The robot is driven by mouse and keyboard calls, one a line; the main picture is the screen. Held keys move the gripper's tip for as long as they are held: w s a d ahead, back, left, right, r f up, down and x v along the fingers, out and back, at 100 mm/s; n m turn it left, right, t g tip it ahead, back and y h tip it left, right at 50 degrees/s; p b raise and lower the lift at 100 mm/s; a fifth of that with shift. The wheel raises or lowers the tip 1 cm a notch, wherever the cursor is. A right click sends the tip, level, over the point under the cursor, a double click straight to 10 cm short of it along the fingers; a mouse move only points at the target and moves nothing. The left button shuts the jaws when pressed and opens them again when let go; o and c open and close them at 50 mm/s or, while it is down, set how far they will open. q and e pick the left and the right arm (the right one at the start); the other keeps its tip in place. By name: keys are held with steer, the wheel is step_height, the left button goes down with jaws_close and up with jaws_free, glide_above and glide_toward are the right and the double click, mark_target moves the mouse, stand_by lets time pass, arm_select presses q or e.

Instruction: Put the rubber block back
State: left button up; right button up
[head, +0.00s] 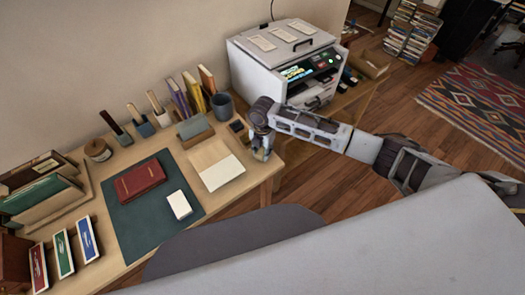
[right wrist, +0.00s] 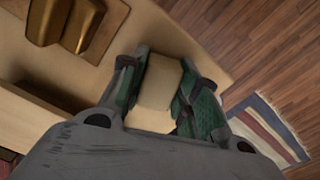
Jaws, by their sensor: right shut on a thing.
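My right gripper (head: 261,153) is over the right end of the wooden desk (head: 260,177), near its edge. In the right wrist view its green-padded fingers (right wrist: 162,78) are shut on a small tan block (right wrist: 160,82), which I take to be the rubber block. The block lies between both pads, above or on the desk top; I cannot tell whether it touches. In the head view the fingers hide it. My left gripper is not in view.
A green mat (head: 150,222) holds a red book (head: 140,180) and a white block (head: 179,204). A grey machine (head: 285,62) stands behind.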

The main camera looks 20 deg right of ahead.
mark_target(263, 150)
steer(key=shift+f, duration=0.1)
steer(key=o, duration=1)
step_height(263, 150, up, 12)
steer(key=shift+r, duration=0.15)
stand_by(0.6)
